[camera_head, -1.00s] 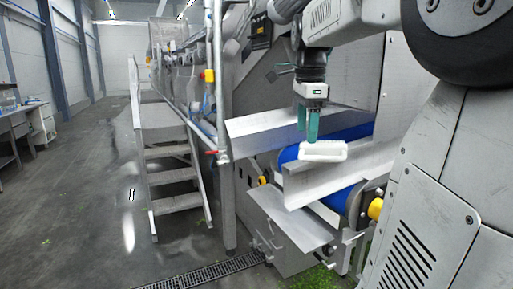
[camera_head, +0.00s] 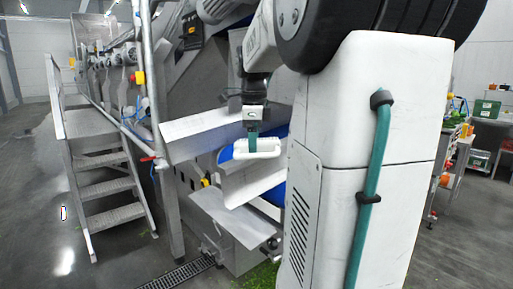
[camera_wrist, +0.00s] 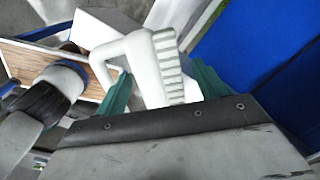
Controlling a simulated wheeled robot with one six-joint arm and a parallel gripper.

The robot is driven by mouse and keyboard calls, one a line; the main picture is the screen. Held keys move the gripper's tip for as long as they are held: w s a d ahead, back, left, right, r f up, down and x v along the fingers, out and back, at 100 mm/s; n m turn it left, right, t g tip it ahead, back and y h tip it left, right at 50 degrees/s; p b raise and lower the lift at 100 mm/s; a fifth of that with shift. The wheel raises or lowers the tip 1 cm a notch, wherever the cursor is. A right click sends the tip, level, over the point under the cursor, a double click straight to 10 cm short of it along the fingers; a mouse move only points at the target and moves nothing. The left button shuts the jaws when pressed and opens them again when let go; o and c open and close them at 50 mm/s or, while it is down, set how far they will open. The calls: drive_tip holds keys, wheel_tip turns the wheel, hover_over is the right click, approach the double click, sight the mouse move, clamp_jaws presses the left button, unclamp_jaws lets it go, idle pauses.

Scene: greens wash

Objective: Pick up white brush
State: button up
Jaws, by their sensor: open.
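The white brush (camera_head: 264,149) sits at the edge of the grey metal chute above the blue conveyor. In the wrist view the brush (camera_wrist: 146,62) shows a looped handle on the left and a ridged, bristle-like block on the right. My gripper (camera_head: 252,140) has green fingers pointing down at the brush, overlapping its top in the head view. In the wrist view, the fingers of my gripper (camera_wrist: 160,70) are spread apart with the brush between them. Whether either finger touches it cannot be told.
The blue conveyor belt (camera_wrist: 238,52) runs beside the brush. Sloping grey metal guards (camera_head: 195,137) stand close around it. Metal stairs (camera_head: 103,178) are at left. A shelf with a green crate (camera_head: 487,109) is at far right.

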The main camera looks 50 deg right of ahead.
drive_tip(key=c, duration=1.2)
drive_tip(key=shift+r, duration=0.15)
drive_tip(key=shift+r, duration=0.65)
drive_tip(key=shift+s+r, duration=0.2)
drive_tip(key=shift+r, duration=0.9)
drive_tip(key=s+a, duration=0.1)
drive_tip(key=s, duration=0.4)
drive_tip(key=s+a, duration=0.1)
drive_tip(key=s, duration=0.4)
drive_tip(key=s+a+r, duration=0.1)
drive_tip(key=s+a, duration=0.1)
drive_tip(key=s, duration=0.3)
drive_tip(key=shift+s+r, duration=0.1)
